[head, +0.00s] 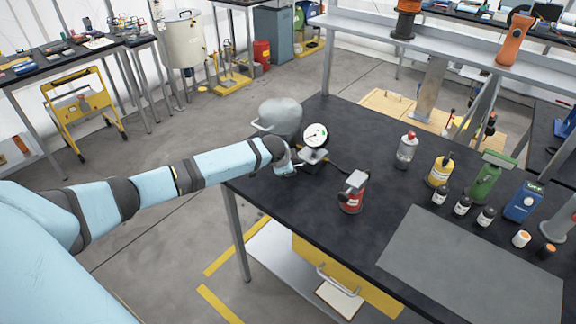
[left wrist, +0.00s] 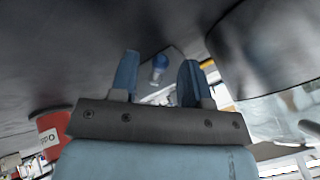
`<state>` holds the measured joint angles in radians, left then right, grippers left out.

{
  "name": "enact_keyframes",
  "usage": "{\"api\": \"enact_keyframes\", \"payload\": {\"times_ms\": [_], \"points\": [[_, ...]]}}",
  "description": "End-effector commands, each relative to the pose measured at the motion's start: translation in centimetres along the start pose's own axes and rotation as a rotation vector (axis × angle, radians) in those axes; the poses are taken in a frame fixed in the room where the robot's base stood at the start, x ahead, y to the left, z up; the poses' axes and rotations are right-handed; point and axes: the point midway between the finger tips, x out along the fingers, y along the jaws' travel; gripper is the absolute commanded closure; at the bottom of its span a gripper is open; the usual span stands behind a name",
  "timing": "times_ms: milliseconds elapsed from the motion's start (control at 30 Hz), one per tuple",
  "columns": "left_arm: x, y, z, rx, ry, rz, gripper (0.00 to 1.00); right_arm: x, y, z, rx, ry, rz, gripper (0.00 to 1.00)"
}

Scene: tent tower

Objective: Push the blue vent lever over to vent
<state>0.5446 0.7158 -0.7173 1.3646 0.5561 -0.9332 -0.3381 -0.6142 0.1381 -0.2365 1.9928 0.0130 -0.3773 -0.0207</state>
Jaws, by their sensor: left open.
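A round white dial gauge (head: 315,136) stands on a dark base near the far left edge of the black-topped bench, beside a grey rounded vessel (head: 281,117). My left gripper (head: 296,167) is low over the bench, just in front of the gauge's base. In the left wrist view my left gripper (left wrist: 160,60) has its two blue fingers apart. A small blue knob, apparently the vent lever (left wrist: 160,63), shows between the fingertips against a grey plate. I cannot tell whether a finger touches it. In the head view I cannot make out the lever.
A silver canister (head: 406,150) and several bottles stand farther right. A grey mat (head: 470,265) lies bare at the front right.

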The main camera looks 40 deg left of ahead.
Motion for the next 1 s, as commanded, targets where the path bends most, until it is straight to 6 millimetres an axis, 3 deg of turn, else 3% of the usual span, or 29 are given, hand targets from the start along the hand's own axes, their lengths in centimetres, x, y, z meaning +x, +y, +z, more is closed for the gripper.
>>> {"api": "enact_keyframes", "payload": {"times_ms": [67, 233, 267, 633, 1000], "points": [[0.0, 0.0, 0.0, 0.0, 0.0, 0.0, 0.59, 0.0, 0.0, 0.0, 0.0, 0.0, 0.001, 0.72], [0.0, 0.0, 0.0, 0.0, 0.0, 0.0, 0.98, 0.0, 0.1, 0.0, 0.0, 0.0, 0.002, 0.72], [0.0, 0.0, 0.0, 0.0, 0.0, 0.0, 1.0, 0.0, 0.1, 0.0, 0.0, 0.0, 0.002, 0.72], [-0.3, 0.2, -0.1, -0.037, -0.023, -0.014, 1.0, -0.5, 0.1, -0.8, -0.001, 0.0, 0.003, 0.72], [-0.9, 1.6, -1.2, -0.254, -0.14, -0.101, 1.0, -2.5, 0.4, -3.8, -0.006, 0.007, 0.01, 0.72]]}}
